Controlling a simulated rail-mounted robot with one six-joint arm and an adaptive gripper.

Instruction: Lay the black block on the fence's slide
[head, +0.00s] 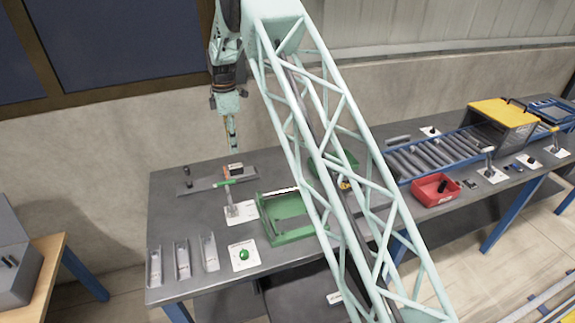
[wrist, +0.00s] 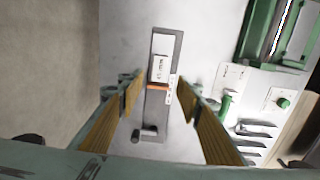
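My gripper (head: 232,148) hangs in the air above the back left of the bench, fingers pointing down. In the wrist view its two tan fingers (wrist: 158,95) are apart with nothing between them. Below it lies a long grey metal plate (head: 203,187), also in the wrist view (wrist: 161,42), carrying a white and orange unit (wrist: 158,70). Near the plate's end are a dark post (wrist: 150,129) and a small dark piece (wrist: 135,136). I cannot tell whether that piece is the black block. I cannot tell which part is the fence's slide.
A green tray (head: 262,218) stands right of the plate, partly behind my arm. Several metal channels (head: 182,262) stand at the front left. A green button (head: 244,254) sits on a white card. A red bin (head: 435,199) and a roller conveyor (head: 437,150) are farther right.

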